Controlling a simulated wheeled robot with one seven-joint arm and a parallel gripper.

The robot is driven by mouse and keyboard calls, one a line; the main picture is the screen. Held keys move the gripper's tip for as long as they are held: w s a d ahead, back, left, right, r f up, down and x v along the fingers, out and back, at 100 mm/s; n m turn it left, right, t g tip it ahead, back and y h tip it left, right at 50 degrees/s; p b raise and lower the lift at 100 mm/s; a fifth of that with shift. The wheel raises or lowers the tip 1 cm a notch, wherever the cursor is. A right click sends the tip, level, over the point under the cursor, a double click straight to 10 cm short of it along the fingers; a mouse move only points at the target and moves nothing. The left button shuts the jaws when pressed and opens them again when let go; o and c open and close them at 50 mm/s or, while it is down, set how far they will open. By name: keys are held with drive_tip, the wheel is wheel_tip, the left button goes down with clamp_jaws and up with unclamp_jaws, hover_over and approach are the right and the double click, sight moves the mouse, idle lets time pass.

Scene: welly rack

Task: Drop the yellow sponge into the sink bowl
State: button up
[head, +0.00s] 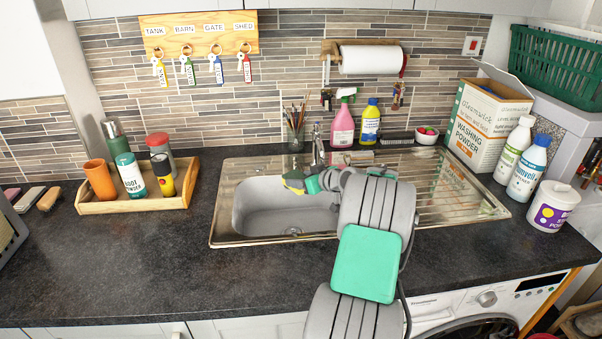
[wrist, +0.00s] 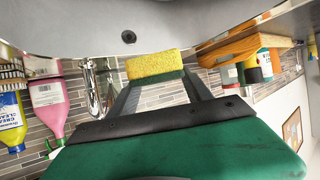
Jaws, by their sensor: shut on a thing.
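The yellow sponge (wrist: 155,65) has a green scouring side. My gripper (wrist: 158,80) is shut on it, with one finger at each end. In the head view the sponge (head: 293,181) shows at the fingertips, partly hidden by my green and grey gripper (head: 303,183). It appears over the back right part of the grey sink bowl (head: 258,213); its exact height cannot be told. The bowl looks empty where visible, with a round drain (head: 293,230). The wrist view is upside down and shows the bowl's drain (wrist: 128,37) beyond the sponge. My arm hides the bowl's right side.
The tap (head: 318,147) stands behind the bowl. A pink spray bottle (head: 344,120) and a yellow bottle (head: 371,122) are behind the sink. A wooden tray (head: 150,203) with cups and bottles is to the left. The drainer (head: 455,190) to the right is clear.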

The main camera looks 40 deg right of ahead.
wheel_tip(320, 180, down, 2)
drive_tip(key=o, duration=1.4)
drive_tip(key=shift+c, duration=0.2)
drive_tip(key=b+v, duration=0.2)
drive_tip(key=v, duration=0.5)
drive_tip(key=shift+s+r, duration=0.15)
drive_tip(key=shift+s, duration=0.2)
